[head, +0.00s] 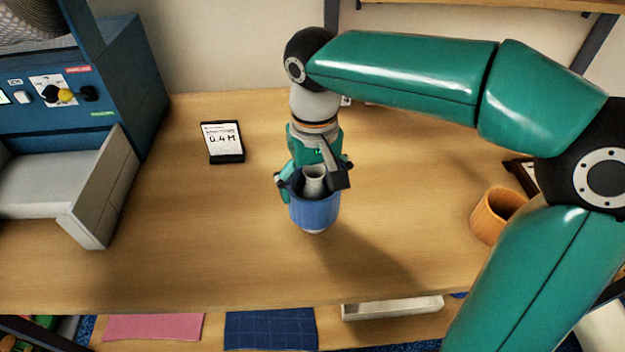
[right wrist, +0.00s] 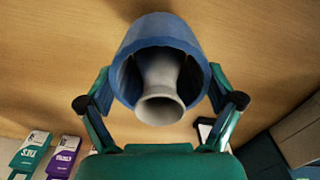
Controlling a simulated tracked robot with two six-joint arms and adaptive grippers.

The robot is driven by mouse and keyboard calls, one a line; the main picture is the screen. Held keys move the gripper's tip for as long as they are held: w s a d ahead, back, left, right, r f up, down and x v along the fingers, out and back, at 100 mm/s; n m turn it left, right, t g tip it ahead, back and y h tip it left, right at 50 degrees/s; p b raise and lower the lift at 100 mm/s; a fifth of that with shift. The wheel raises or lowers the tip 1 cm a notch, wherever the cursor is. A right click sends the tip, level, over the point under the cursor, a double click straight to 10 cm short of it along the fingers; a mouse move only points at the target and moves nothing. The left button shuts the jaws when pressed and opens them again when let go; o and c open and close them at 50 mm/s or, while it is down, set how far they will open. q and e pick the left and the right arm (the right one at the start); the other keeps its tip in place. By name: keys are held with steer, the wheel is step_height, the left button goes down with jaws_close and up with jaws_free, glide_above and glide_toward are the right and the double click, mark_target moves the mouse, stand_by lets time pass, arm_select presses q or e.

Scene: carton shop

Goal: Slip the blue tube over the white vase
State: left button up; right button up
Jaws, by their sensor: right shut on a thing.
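The blue tube (head: 314,211) is upright near the middle of the table, and it also shows in the right wrist view (right wrist: 158,32). The white vase (head: 314,180) stands inside the tube, with its neck and mouth showing in the tube's open top. In the right wrist view the vase's flared mouth (right wrist: 160,108) points toward the camera, with the tube around its body. A pale bit shows just under the tube's lower edge. My right gripper (head: 313,183) is shut on the tube, one finger on each side. My left gripper is not in view.
An orange cup (head: 493,217) stands at the right, near my right arm. A small sign (head: 223,143) stands at the back left. A blue machine (head: 115,90) with a grey chute (head: 88,195) fills the left. The table's front middle is clear.

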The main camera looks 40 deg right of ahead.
mark_target(314, 197)
steer(key=shift+f+b, duration=1.1)
steer(key=shift+f, duration=0.65)
steer(key=shift+s+a+f, duration=0.1)
steer(key=shift+s+f, duration=0.1)
steer(key=shift+f, duration=0.2)
steer(key=o, duration=0.4)
steer(key=shift+f+b, duration=0.1)
steer(key=shift+b, duration=0.2)
steer(key=r+p, duration=0.3)
steer(key=shift+w+r, duration=0.2)
step_height(314, 197, up, 7)
steer(key=p, duration=0.6)
